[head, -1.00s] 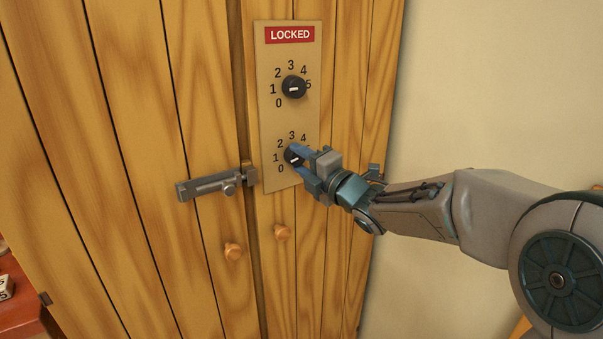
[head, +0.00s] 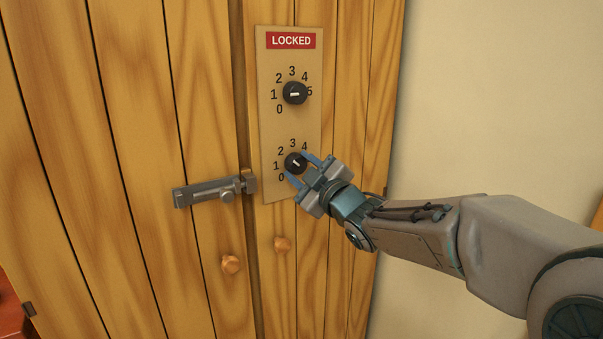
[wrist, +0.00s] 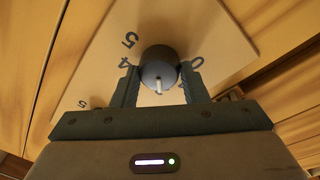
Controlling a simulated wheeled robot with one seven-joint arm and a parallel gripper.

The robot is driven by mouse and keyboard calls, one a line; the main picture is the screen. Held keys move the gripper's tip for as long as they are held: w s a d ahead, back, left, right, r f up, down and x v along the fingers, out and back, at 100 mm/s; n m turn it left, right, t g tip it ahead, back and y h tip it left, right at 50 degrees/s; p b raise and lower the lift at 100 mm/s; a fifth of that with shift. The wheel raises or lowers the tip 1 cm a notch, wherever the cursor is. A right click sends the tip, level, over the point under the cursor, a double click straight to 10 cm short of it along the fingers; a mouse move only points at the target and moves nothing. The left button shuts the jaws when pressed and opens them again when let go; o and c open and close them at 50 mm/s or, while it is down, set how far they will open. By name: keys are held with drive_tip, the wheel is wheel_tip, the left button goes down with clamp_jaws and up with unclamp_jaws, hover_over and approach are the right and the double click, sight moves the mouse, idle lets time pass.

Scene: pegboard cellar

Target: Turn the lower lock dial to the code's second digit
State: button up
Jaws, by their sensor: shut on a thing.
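The lower lock dial (head: 295,163) is a round black knob with a white mark, ringed by digits on the tan lock plate (head: 309,128). My gripper (head: 298,167) has its blue fingers on either side of this dial and is shut on it. In the wrist view, the dial (wrist: 159,65) sits between the fingertips, with its white mark toward the bottom, between the 4 and the 0. The mark appears to point near the 2, in the upper left in the head view. The fingers and wrist cover some digits.
The upper dial (head: 295,93) has a near-horizontal mark. A red LOCKED sign (head: 291,41) tops the plate. A metal bolt (head: 212,191) crosses the door seam at left, with two wooden knobs (head: 231,263) (head: 282,244) below. Bare wall lies right.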

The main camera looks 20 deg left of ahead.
drive_tip(key=m, duration=0.4)
drive_tip(key=shift+t+h, duration=0.3)
drive_tip(key=shift+t, duration=0.1)
drive_tip(key=m, duration=0.4)
drive_tip(key=shift+r+h+p, duration=0.15)
drive_tip(key=shift+h+p, duration=0.15)
drive_tip(key=shift+p, duration=0.05)
drive_tip(key=m+p, duration=0.1)
drive_tip(key=m, duration=0.3)
drive_tip(key=shift+t+h, duration=0.3)
drive_tip(key=shift+h, duration=0.1)
drive_tip(key=m+p, duration=0.2)
drive_tip(key=m, duration=0.2)
drive_tip(key=shift+r, duration=0.2)
drive_tip(key=m+p, duration=0.3)
drive_tip(key=shift+m+h, duration=0.4)
drive_tip(key=m+p, duration=0.3)
drive_tip(key=shift+d+r+m+g, duration=0.1)
drive_tip(key=shift+m+g, duration=0.2)
drive_tip(key=shift+g, duration=0.1)
drive_tip(key=m+p, duration=0.3)
drive_tip(key=shift+w+p, duration=0.1)
drive_tip(key=shift+p, duration=0.2)
drive_tip(key=shift+m+g+p, duration=0.4)
drive_tip(key=shift+m+p, duration=0.4)
drive_tip(key=shift+p, duration=0.05)
drive_tip(key=shift+f, duration=0.25)
